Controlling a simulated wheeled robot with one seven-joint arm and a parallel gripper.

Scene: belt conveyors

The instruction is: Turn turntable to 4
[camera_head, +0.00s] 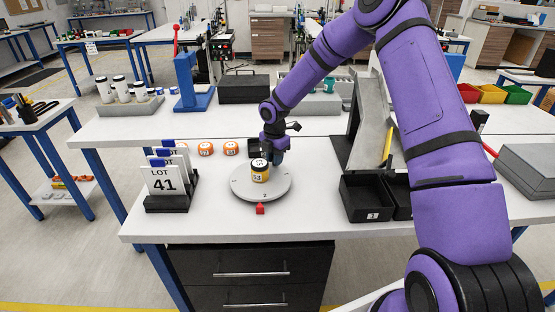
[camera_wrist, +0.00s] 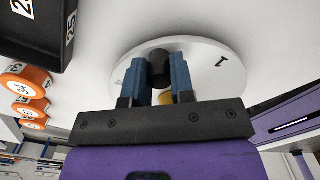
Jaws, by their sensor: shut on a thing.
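The grey round turntable (camera_head: 240,191) lies flat on the white bench, with a numeral that looks like 2 on its front edge by a red pointer block (camera_head: 260,209). My gripper (camera_head: 275,157) is low behind the jar. Its two blue fingers (camera_wrist: 160,62) are shut on a black knob (camera_wrist: 158,70) on the turntable; the jar is mostly hidden there.
A black rack with LOT 41 cards (camera_head: 166,182) stands left of the turntable. Black bins (camera_head: 366,197) stand at the right, by a grey chute. The bench front before the turntable is clear.

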